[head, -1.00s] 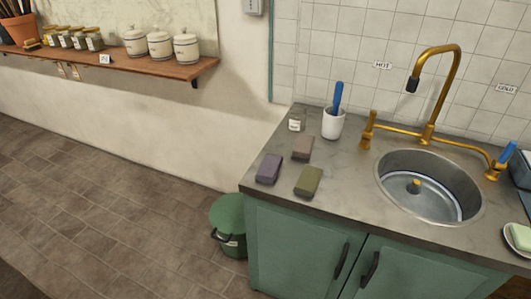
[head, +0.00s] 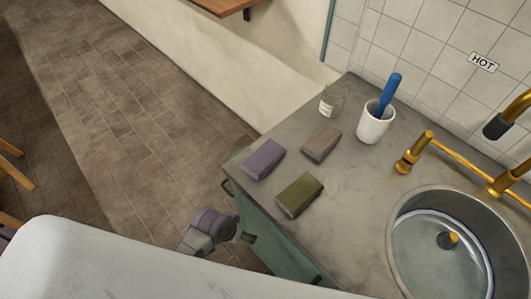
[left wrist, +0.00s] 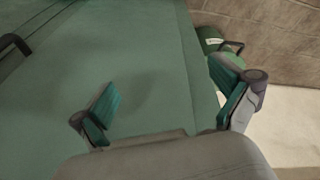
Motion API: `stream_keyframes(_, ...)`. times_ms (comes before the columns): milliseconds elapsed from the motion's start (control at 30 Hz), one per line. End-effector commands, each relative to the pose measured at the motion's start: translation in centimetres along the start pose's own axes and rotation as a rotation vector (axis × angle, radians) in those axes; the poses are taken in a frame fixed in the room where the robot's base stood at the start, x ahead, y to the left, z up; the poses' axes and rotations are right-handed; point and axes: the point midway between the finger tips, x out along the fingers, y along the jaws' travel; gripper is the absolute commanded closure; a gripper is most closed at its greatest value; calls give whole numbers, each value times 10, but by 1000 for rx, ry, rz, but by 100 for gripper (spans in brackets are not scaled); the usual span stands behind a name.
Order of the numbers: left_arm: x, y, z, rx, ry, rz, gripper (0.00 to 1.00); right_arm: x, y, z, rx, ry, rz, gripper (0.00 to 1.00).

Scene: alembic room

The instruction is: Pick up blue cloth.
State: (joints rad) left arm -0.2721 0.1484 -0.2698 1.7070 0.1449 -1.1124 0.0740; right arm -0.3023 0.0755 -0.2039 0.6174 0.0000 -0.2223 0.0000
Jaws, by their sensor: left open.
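No plainly blue cloth shows. A purple-grey folded block (head: 264,159), the bluest of the three cloth-like blocks, lies on the counter near its left edge. A brown-grey block (head: 321,143) lies beside it to the right, and an olive-green block (head: 299,195) in front. My left gripper (head: 245,237) is beside the cabinet front, left of and below the counter edge, apart from the blocks. In the left wrist view its two fingers (left wrist: 168,100) are spread with nothing between them, in front of a green cabinet surface. My right gripper is not in view.
A white cup (head: 375,125) with a blue-handled tool (head: 389,94) and a small glass jar (head: 332,101) stand behind the blocks. The round sink (head: 399,215) and brass tap (head: 416,148) are to the right. A green bin (left wrist: 211,37) shows in the left wrist view.

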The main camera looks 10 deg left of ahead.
Motion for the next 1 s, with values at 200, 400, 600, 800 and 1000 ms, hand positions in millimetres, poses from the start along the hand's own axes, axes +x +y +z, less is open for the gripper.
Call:
stream_keyframes(200,-98,30,-46,43,49,53,0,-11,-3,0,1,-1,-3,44)
stream_keyframes(400,-160,48,-60,81,73,84,0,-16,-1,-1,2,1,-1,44)
stream_keyframes(600,-206,77,-85,164,89,152,0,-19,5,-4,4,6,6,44)
stream_keyframes(800,-210,101,-112,237,69,207,0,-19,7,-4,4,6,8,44)
stream_keyframes(1000,-217,120,-143,326,15,233,0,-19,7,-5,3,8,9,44)
